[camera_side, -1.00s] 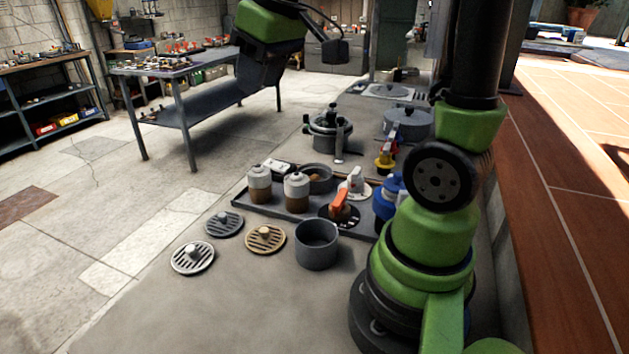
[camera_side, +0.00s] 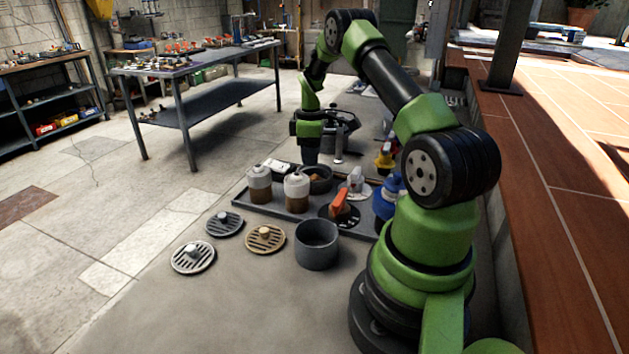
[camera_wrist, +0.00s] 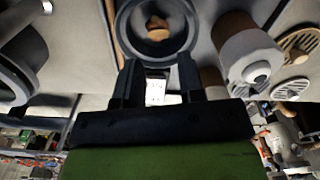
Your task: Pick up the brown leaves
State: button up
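The brown leaves (camera_wrist: 157,27) lie as a small clump inside a dark grey round bowl (camera_wrist: 178,47) in the wrist view. In the side view the leaves (camera_side: 317,177) show as a brown patch in the bowl (camera_side: 327,187), behind two white-topped brown jars. My gripper (camera_wrist: 158,68) is open, with an empty gap between its dark fingers. Its fingertips reach toward the near rim of the bowl in the wrist view. In the side view my gripper (camera_side: 311,157) points down just above and behind the bowl; its fingertips are hard to make out.
The jars (camera_side: 259,185) (camera_side: 297,193) stand on a grey tray (camera_side: 242,203) close to the bowl. An orange-handled valve (camera_side: 340,207) and a blue item (camera_side: 385,202) are to the right. Round grates (camera_side: 193,258) and an empty grey pot (camera_side: 317,245) sit in front.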

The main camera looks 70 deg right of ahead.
aim_at(315, 176)
jog(key=f, duration=0.6)
jog(key=shift+s+d+f, duration=0.1)
jog(key=shift+s+d, duration=0.1)
jog(key=shift+s, duration=0.2)
jog(key=c, duration=0.6)
